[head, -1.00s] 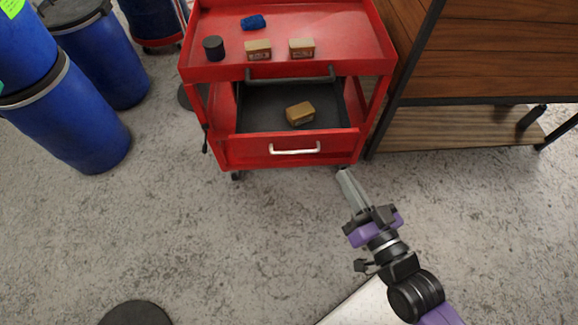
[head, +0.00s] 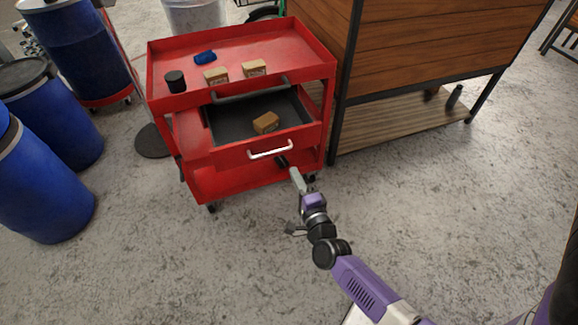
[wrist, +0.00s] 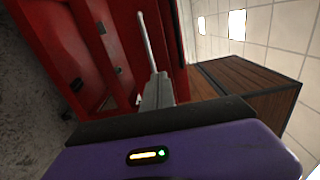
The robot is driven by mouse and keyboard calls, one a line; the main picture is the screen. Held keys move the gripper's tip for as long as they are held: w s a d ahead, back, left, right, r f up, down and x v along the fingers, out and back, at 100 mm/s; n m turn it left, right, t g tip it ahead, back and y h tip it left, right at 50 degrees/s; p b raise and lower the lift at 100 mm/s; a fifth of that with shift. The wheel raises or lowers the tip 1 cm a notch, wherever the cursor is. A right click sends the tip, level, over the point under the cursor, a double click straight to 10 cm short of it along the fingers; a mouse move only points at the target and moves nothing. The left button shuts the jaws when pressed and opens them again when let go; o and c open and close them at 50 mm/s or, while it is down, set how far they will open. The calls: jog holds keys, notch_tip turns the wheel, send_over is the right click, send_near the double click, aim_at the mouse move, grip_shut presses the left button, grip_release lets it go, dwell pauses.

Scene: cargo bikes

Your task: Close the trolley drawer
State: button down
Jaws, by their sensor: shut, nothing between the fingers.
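The red trolley (head: 160,60) stands upright in the head view. Its drawer (head: 232,158) is pulled out, with a dark lining and a small brown box (head: 266,122) inside. The drawer's pale handle (head: 270,149) is on its front. My gripper (head: 282,162) is shut and empty, its tip just below and right of the handle, close to the drawer front; I cannot tell whether it touches. In the wrist view the shut fingers (wrist: 157,88) point at the red trolley, and the pale handle (wrist: 145,40) runs up from near their tips.
On the trolley top are a dark cylinder (head: 175,81), a blue item (head: 205,58) and two small boxes. Blue barrels (head: 45,190) stand at the left. A wooden shelf unit (head: 420,50) stands close on the right. The floor in front is clear.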

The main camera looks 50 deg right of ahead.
aim_at(278, 139)
jog(key=b+x, duration=0.2)
jog(key=x, duration=0.9)
jog(key=shift+w+d+f+b, duration=0.1)
jog(key=shift+w+d+b, duration=0.15)
jog(key=shift+b, duration=0.1)
jog(key=shift+w+d, duration=0.3)
jog(key=shift+w, duration=0.15)
